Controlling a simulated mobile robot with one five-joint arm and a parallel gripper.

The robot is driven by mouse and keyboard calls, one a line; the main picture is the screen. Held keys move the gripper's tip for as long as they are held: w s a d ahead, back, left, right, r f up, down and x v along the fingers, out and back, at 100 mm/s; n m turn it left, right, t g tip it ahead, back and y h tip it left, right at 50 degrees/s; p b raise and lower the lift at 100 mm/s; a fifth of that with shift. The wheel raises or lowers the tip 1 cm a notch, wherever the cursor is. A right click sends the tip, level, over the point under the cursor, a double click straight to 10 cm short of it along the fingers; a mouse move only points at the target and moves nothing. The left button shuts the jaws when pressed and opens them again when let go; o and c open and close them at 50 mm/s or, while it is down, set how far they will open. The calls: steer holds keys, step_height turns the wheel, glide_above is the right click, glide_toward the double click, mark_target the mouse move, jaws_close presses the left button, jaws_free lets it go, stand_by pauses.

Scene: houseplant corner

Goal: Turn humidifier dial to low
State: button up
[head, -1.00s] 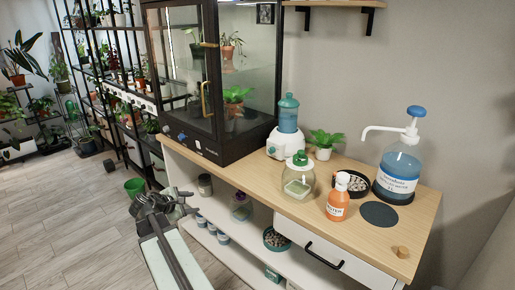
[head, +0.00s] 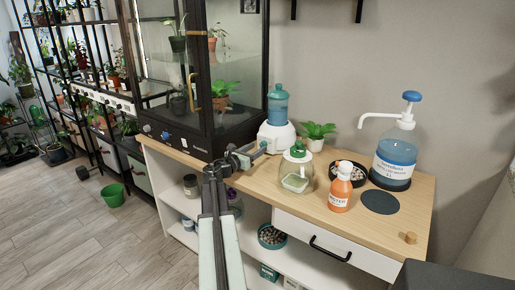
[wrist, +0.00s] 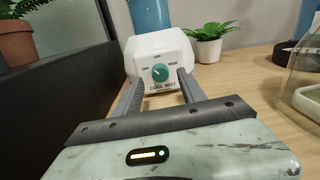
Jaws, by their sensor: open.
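The humidifier has a white base (head: 276,140) and a blue tank (head: 278,104); it stands on the wooden counter beside the glass cabinet. In the wrist view its front shows a round teal dial (wrist: 160,73) with small labels around its top and "COOL MIST" below. The dial's pale mark seems to point to the upper left, but the labels are too small to read surely. My gripper (wrist: 158,88) is open, its two fingers in front of the base at the dial's left and right. In the head view my gripper (head: 247,153) reaches the humidifier's left front; the dial is not clear there.
The dark cabinet (head: 205,125) stands close at left. A glass jar with a green lid (head: 294,172) is close at right, with an orange bottle (head: 340,188) and a pump bottle (head: 397,155) beyond. A small potted plant (wrist: 207,40) stands behind right.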

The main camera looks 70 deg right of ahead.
mark_target(263, 144)
steer(key=x, duration=0.2)
steer(key=shift+s+d, duration=0.1)
steer(key=shift+d, duration=0.2)
jaws_close()
steer(key=m, duration=0.3)
steer(key=shift+m, duration=0.4)
steer(key=shift+s+a+m+p, duration=0.1)
steer(key=shift+m+p, duration=0.25)
steer(key=shift+m, duration=1.45)
